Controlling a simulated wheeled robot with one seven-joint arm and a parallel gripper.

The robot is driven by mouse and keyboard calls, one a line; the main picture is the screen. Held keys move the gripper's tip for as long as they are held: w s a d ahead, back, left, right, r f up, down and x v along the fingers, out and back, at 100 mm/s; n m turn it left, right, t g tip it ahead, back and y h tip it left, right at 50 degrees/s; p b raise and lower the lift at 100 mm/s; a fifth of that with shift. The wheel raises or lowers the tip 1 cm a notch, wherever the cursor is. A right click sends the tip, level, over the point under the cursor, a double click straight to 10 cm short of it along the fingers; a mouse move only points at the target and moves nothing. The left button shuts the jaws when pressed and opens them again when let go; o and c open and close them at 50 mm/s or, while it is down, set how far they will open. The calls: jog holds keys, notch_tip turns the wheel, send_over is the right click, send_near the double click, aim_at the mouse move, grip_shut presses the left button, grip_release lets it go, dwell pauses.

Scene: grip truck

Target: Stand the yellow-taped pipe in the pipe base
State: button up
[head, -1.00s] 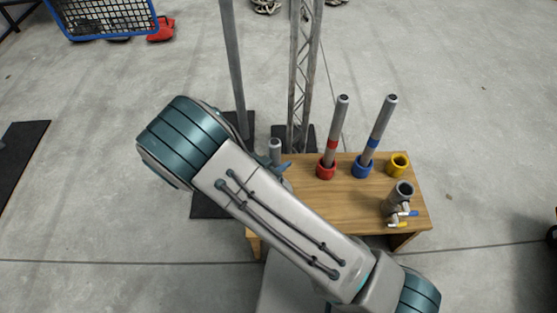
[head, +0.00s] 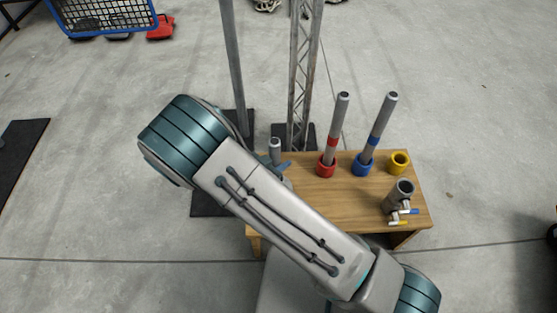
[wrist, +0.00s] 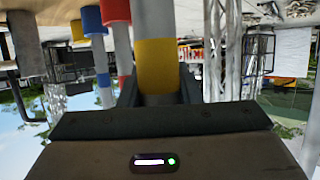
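In the wrist view, whose picture is upside down, my gripper (wrist: 157,98) is shut on the yellow-taped pipe (wrist: 154,62), its fingers close to the yellow band. In the head view, a grey pipe top (head: 275,145) shows beside my arm; it looks like the held pipe, with its tape and most of my gripper hidden behind the arm. The yellow pipe base (head: 399,160) is an empty ring at the wooden table's back right. A yellow collar (wrist: 77,31) in the wrist view seems to be it. The held pipe is well left of the base.
A red-taped pipe (head: 337,126) and a blue-taped pipe (head: 380,128) stand in matching bases on the wooden table (head: 340,200), left of the yellow one. A grey cylinder (head: 399,192) with small coloured handles stands in front. A post (head: 233,70) and a lattice truss (head: 303,75) rise behind.

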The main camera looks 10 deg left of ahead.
jog(key=o, duration=0.4)
jog(key=shift+o, duration=0.2)
jog(key=p+v, duration=0.3)
jog(key=v, duration=1)
jog(key=shift+s+r+p, duration=0.15)
jog(key=shift+s+p, duration=0.15)
jog(key=shift+s, duration=0.1)
jog(key=shift+a, duration=0.15)
